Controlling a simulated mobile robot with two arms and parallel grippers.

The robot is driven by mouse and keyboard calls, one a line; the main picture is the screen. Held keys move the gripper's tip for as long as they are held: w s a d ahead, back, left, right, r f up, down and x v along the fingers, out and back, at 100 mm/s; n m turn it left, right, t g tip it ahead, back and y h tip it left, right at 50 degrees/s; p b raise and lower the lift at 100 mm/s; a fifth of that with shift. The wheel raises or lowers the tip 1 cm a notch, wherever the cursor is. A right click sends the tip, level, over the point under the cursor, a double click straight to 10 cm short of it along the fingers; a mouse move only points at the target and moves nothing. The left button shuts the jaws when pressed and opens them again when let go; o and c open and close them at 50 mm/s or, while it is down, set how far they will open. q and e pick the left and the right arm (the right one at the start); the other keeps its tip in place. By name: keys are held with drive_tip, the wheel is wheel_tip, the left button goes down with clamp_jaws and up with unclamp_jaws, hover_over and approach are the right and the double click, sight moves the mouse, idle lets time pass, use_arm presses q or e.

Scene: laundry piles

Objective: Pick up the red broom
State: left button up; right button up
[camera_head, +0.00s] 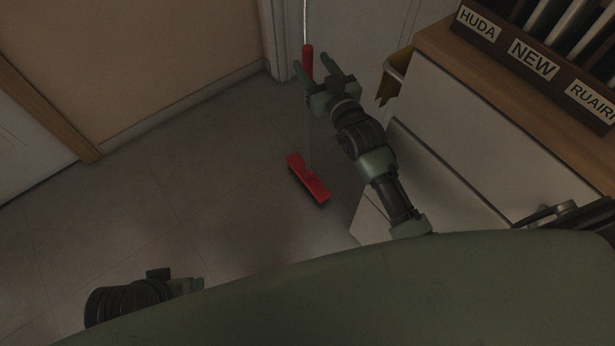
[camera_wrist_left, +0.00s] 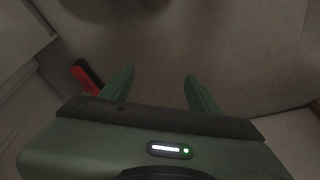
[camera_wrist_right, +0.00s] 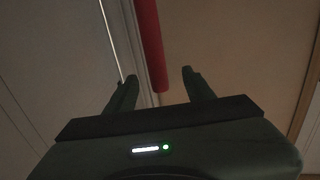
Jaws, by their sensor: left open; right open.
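The red broom stands upright near the wall corner. Its red head (camera_head: 308,180) is on the floor and its red grip (camera_head: 307,60) is on the upper handle. My right gripper (camera_head: 328,68) is open with its fingers around or close to the handle by the red grip. In the right wrist view the red grip (camera_wrist_right: 149,45) shows between the open fingers (camera_wrist_right: 160,88), beyond their tips or level with them; I cannot tell which. My left gripper (camera_wrist_left: 160,85) is open and empty over the floor. The broom head (camera_wrist_left: 88,76) shows left of it in the left wrist view.
A white cabinet (camera_head: 470,125) with a wooden top stands at right, bearing a labelled rack (camera_head: 534,58). A yellowish item (camera_head: 396,76) hangs by its side. A door frame (camera_head: 45,105) is at left. The floor (camera_head: 190,190) is clear in the middle.

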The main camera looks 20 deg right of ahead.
sight(310, 60)
drive_tip(key=w, duration=0.2)
drive_tip(key=w+b, duration=0.1)
drive_tip(key=w, duration=0.1)
drive_tip(key=shift+a+f, duration=0.1)
drive_tip(key=shift+f, duration=0.15)
clamp_jaws()
drive_tip(key=shift+r, duration=0.15)
